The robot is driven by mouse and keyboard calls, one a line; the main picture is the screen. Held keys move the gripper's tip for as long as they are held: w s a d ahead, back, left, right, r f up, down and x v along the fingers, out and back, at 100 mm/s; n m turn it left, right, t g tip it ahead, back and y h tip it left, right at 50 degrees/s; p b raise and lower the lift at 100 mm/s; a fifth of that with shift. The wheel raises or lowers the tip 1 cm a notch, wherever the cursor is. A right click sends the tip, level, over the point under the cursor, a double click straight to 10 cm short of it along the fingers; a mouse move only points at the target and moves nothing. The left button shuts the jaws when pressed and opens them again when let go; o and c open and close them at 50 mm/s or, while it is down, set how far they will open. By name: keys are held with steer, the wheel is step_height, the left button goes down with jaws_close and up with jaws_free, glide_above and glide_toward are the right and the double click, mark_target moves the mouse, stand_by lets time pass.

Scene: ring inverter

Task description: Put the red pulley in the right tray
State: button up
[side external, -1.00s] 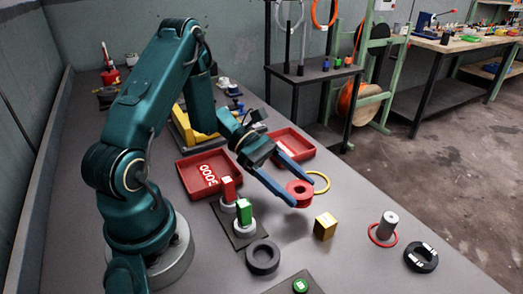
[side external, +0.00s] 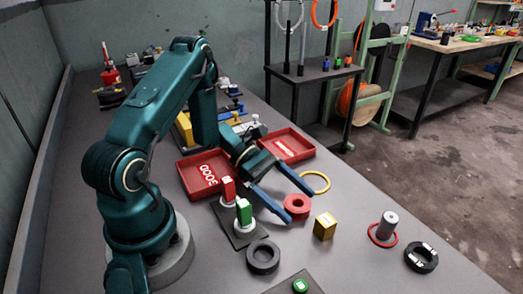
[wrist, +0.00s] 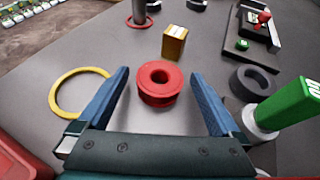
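The red pulley (side external: 298,215) lies flat on the grey table, hole upward. My gripper (side external: 301,208) is open, one blue finger on each side of the pulley. In the wrist view the pulley (wrist: 158,99) sits between the fingers of my gripper (wrist: 160,73), with a gap on both sides. The right tray (side external: 308,154) is red with a white label and stands behind the gripper; my gripper partly hides it. The left red tray (side external: 184,180) has a label that seems to read GOOD in reverse.
A yellow ring (side external: 327,185) lies right of the pulley. A yellow box (side external: 325,227) and a dark ring (side external: 263,262) are nearby. Upright red (side external: 228,188) and green (side external: 244,211) handles stand left of the fingers. A metal cylinder (side external: 390,222) stands in a red ring farther right.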

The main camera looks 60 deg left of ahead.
steer(key=shift+r, duration=0.2)
steer(key=v, duration=1.1)
steer(key=shift+s+a, duration=0.15)
steer(key=shift+a, duration=0.15)
steer(key=shift+a+r, duration=0.1)
